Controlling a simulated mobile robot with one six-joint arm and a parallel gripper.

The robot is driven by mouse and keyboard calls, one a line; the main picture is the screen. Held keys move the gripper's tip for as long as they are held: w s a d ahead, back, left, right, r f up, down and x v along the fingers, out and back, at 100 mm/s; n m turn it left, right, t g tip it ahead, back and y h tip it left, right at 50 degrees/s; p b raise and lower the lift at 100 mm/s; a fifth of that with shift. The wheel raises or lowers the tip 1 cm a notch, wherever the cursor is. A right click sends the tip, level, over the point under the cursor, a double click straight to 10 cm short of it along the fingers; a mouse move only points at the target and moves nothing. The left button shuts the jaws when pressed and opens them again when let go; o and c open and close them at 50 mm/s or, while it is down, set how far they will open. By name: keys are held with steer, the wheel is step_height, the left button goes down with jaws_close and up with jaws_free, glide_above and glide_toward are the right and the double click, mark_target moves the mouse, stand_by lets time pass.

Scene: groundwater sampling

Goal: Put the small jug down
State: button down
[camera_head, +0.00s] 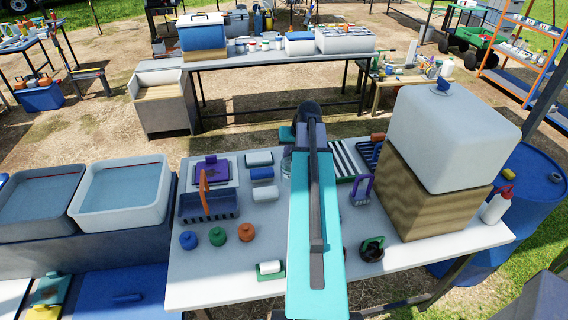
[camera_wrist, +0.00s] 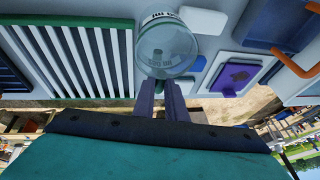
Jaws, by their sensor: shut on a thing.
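In the head view a clear sliver of what looks like the jug (camera_head: 287,164) shows just left of my teal arm, which hides the gripper. I cannot tell whether the jug's base touches the white table (camera_head: 205,270).
Left of my arm are a blue basket (camera_head: 208,206) with an orange handle, white-topped blocks and several round-lidded pots. Right are a striped rack (camera_head: 343,160), a purple stand (camera_head: 361,190) and a large white tank (camera_head: 450,135) on a wooden block. The table's front left is fairly clear.

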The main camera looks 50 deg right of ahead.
steer(key=w, duration=0.3)
steer(key=shift+w+d, duration=0.15)
steer(key=shift+d, duration=0.25)
step_height(320, 180, down, 2)
steer(key=shift+f+b, duration=0.2)
steer(key=shift+b, duration=0.4)
